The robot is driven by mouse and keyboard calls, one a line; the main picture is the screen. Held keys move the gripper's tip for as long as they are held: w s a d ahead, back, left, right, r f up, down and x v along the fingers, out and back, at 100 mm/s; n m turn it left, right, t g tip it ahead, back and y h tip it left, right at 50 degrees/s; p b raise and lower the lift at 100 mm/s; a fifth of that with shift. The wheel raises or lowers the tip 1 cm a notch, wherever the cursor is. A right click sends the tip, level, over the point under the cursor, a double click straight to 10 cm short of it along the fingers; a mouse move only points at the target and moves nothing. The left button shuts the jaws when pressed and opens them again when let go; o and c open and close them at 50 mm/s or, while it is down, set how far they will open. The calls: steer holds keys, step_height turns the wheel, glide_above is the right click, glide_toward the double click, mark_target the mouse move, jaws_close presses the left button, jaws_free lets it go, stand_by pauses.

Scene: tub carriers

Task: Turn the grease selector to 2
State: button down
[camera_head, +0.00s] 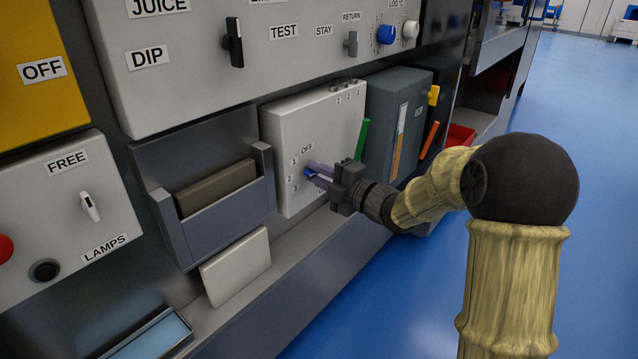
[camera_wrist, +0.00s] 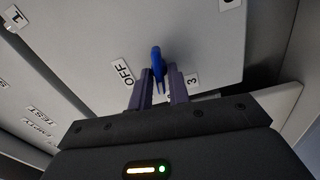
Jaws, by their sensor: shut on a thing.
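The grease selector appears to be the small blue knob (camera_head: 308,173) on the front of a pale box (camera_head: 325,128). OFF is printed above it, with 1, 2 and 3 down its left side. My gripper (camera_head: 318,173) reaches in from the right, its purple fingers closed around the knob. In the wrist view, the blue knob (camera_wrist: 158,62) stands between the two fingers (camera_wrist: 159,84), with OFF to its left and a 3 to its right. The fingers hide the labels between these. I cannot tell exactly which mark the knob points to.
A grey holder (camera_head: 222,207) with a brown block stands left of the box. A dark grey unit (camera_head: 385,105) with a green strip beside it stands to the right. A panel (camera_head: 300,50) with other knobs is above. The blue floor (camera_head: 590,200) at right is clear.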

steer(key=shift+s+a+f+n+b, duration=0.15)
steer(key=shift+f+n+b, duration=0.15)
steer(key=shift+n+b, duration=0.3)
stand_by(1.5)
steer(key=c, duration=1.4)
jaws_free()
steer(key=shift+o, duration=0.2)
steer(key=shift+r, duration=0.15)
steer(key=shift+s+d+r+p, duration=0.2)
steer(key=shift+d+p, duration=0.1)
steer(key=shift+d, duration=0.2)
steer(key=p+v, duration=0.5)
steer(key=v, duration=1.1)
steer(key=shift+s+f, duration=0.25)
steer(key=shift+d, duration=0.15)
